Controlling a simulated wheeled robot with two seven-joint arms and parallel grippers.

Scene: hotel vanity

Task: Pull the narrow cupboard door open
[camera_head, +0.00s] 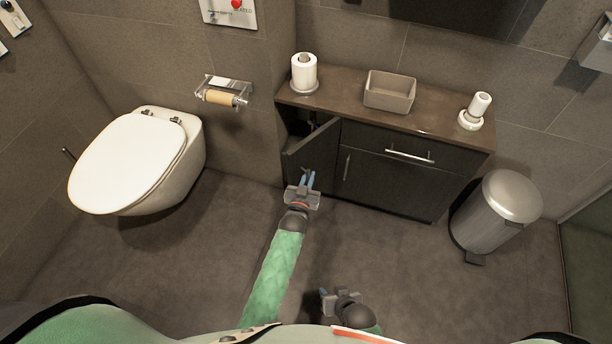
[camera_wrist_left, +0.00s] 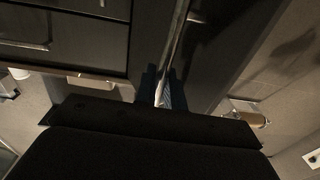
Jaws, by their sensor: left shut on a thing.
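The narrow cupboard door (camera_head: 316,151) is at the left end of the dark vanity. It stands partly open, swung out from the cabinet front, with a gap behind its top edge showing the dark inside. My left gripper (camera_head: 307,180) is at the lower front of this door. In the left wrist view its blue fingers (camera_wrist_left: 161,88) are shut on a thin silvery bar, which looks like the door's handle. The handle is hidden by the gripper in the head view. My right gripper (camera_head: 326,301) is low in the head view, over the floor, away from the vanity.
The wider cupboard door (camera_head: 385,184) and a drawer (camera_head: 400,149) beside it are shut. A toilet (camera_head: 140,165) stands at left and a metal bin (camera_head: 495,212) at right. The floor in front is clear.

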